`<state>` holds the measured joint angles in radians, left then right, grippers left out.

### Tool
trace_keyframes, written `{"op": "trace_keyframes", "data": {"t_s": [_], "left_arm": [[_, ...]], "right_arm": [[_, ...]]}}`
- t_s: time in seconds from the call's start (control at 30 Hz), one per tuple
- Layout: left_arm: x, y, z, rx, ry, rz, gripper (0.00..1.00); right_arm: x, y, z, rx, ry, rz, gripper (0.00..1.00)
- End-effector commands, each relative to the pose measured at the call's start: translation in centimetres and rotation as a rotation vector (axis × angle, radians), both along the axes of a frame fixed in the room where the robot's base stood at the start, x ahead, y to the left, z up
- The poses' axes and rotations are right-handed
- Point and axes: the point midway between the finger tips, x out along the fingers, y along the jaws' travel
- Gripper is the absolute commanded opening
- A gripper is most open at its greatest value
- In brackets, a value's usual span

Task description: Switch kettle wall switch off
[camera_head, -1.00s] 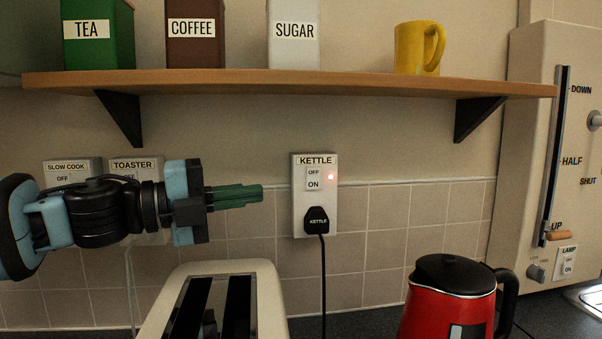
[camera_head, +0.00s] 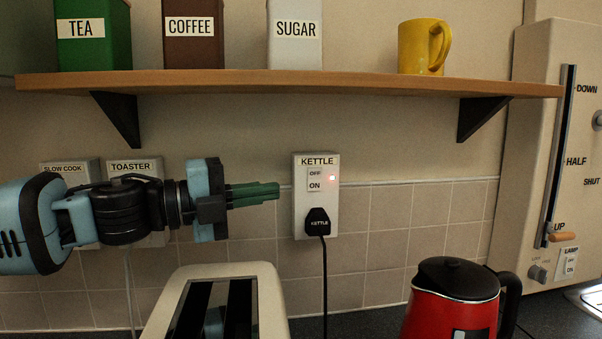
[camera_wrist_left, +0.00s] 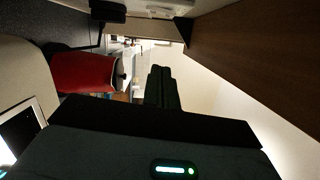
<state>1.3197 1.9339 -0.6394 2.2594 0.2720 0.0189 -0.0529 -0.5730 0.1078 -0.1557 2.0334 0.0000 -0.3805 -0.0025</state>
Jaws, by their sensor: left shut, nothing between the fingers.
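The kettle wall switch (camera_head: 315,180) is a white plate labelled KETTLE, with OFF above ON on its rocker. Its small red light is lit. A black plug (camera_head: 318,222) labelled KETTLE sits in its lower part, with a cable hanging down. My left gripper (camera_head: 276,191) comes in from the left with its green fingers together and empty. In the head view the fingertips are just left of the switch plate, with a small gap in the picture. The left wrist view shows the dark closed fingers (camera_wrist_left: 160,88). My right gripper is not in view.
A wooden shelf (camera_head: 290,82) with brackets runs above the switch. The cream toaster (camera_head: 272,300) stands below my left gripper, and the red kettle (camera_head: 420,316) is at the lower right. Toaster and slow cook switches lie behind my left arm. A lever panel (camera_head: 530,150) is at right.

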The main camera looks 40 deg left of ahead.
Motion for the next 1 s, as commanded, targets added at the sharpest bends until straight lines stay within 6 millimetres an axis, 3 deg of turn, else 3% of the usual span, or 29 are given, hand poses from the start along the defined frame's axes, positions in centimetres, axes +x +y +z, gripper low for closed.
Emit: {"op": "trace_keyframes", "data": {"t_s": [0.33, 1.0], "left_arm": [[2.3, -1.2, 0.3, -0.002, -0.001, -0.002, 0.0], [5.1, -2.3, -0.2, 0.003, 0.005, 0.005, 0.0]], "right_arm": [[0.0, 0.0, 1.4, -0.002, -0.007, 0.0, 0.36], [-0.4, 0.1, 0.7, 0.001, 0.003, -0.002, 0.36]]}}
